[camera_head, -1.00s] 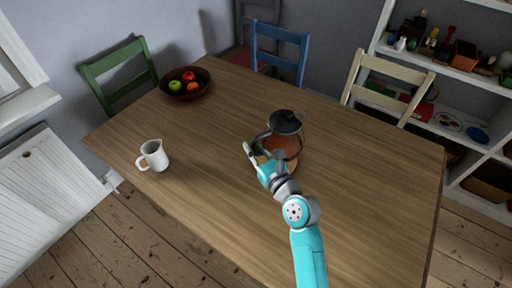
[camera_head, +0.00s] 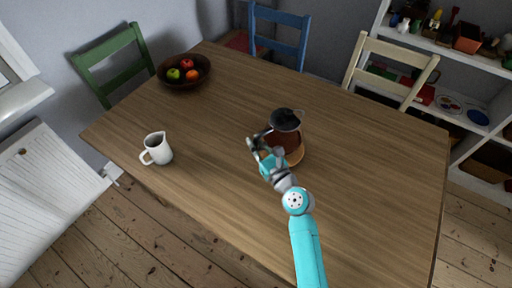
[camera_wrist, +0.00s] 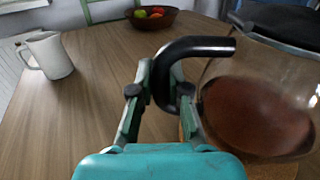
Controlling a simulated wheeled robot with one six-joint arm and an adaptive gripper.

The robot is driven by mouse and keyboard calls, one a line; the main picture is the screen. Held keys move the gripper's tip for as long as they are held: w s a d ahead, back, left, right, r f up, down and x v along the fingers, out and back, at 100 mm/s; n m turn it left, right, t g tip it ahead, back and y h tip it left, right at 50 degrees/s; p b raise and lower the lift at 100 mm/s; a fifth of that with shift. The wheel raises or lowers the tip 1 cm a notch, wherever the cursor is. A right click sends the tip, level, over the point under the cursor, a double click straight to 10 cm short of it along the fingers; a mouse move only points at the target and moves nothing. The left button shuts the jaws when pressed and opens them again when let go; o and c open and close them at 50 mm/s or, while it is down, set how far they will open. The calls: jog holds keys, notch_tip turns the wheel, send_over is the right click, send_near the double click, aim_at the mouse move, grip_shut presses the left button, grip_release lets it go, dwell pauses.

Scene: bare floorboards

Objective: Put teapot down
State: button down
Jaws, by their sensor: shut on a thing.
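The glass teapot (camera_head: 284,141) has a dark lid, a black handle and brown tea inside. It is upright over the middle of the table. My gripper (camera_head: 261,146) is on its left side. In the wrist view the fingers of my gripper (camera_wrist: 157,92) are shut on the black handle, and the teapot (camera_wrist: 255,105) fills the right side. A round wooden coaster (camera_head: 298,157) shows beneath the teapot; its edge also shows in the wrist view (camera_wrist: 272,172). I cannot tell whether the teapot's base touches it, as the contact is hidden.
The wooden table (camera_head: 365,185) has free room to the right and front. A white jug (camera_head: 158,149) stands at the left, and a dark fruit bowl (camera_head: 184,80) at the far left corner. Green, blue and cream chairs stand around the table, with shelves (camera_head: 470,62) at the right.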

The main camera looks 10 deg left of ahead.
jog(key=shift+f, duration=1.1)
jog(key=c, duration=1.6)
grip_release()
jog(key=shift+f, duration=0.2)
jog(key=o, duration=0.5)
jog(key=shift+c, duration=0.2)
jog(key=shift+s+d+r, duration=0.1)
jog(key=shift+d, duration=0.05)
jog(key=v, duration=1.1)
jog(key=shift+s+d, duration=0.25)
jog(key=shift+d, duration=0.05)
